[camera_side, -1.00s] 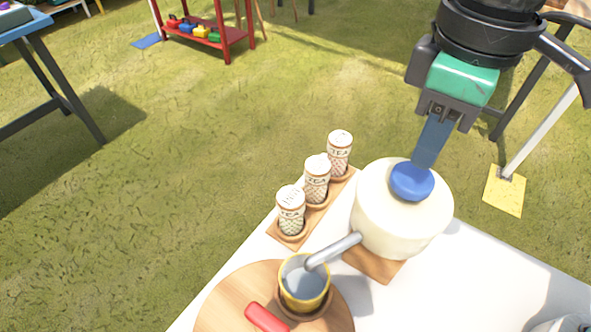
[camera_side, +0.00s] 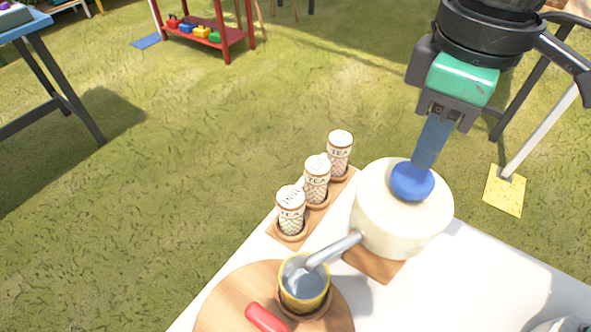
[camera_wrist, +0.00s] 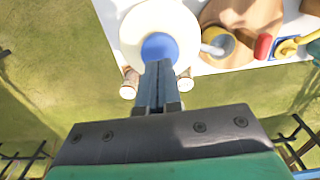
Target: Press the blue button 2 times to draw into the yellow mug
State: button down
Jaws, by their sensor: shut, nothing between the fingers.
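The blue button (camera_side: 412,182) is a round knob on top of a cream, rounded dispenser (camera_side: 385,215) with a grey spout (camera_side: 335,250). The yellow mug (camera_side: 303,284) stands under the spout's end on a round wooden board (camera_side: 235,300); its inside looks grey. My gripper (camera_side: 424,165) is shut and empty, pointing down with its fingertips at the button's top rear edge; they look touching or nearly so. In the wrist view the shut fingers (camera_wrist: 155,68) overlap the near edge of the blue button (camera_wrist: 160,47). The yellow mug (camera_wrist: 218,42) shows right of it.
Three tea tins (camera_side: 316,180) stand in a row on a wooden strip left of the dispenser. A red handle (camera_side: 266,318) lies on the board by the mug.

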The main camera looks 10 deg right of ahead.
aim_at(414, 176)
jog(key=shift+f, duration=0.15)
jog(key=shift+f, duration=1.4)
jog(key=shift+r, duration=1.55)
dwell(1.5)
notch_tip(414, 176, up, 6)
dwell(0.5)
